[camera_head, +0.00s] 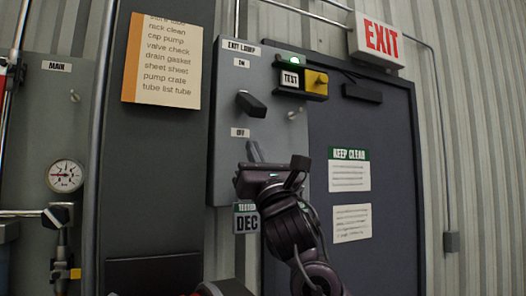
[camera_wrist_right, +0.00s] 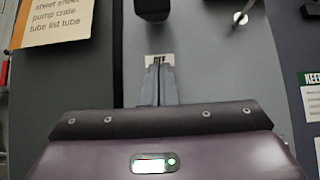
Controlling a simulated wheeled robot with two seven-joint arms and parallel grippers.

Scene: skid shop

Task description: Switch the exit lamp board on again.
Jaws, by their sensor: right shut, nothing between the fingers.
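The grey exit lamp board (camera_head: 226,165) hangs on the wall, with an ON label (camera_head: 242,63) near its top and an OFF label (camera_head: 240,132) lower down. Its black handle (camera_head: 251,104) sticks out between the two labels, its end pointing down to the right. In the right wrist view the handle (camera_wrist_right: 152,8) is cut off by the top edge. My right gripper (camera_head: 252,150) is shut and empty, just below the handle in the picture. Its fingers (camera_wrist_right: 158,85) point at the OFF label (camera_wrist_right: 159,60) and partly cover it.
A yellow TEST unit (camera_head: 316,83) with a lit green lamp (camera_head: 294,61) sits right of the board. A dark door (camera_head: 390,130) stands beyond, under an EXIT sign (camera_head: 380,38). At left are a notice (camera_head: 161,65), a MAIN panel (camera_head: 35,120) and a gauge (camera_head: 66,175).

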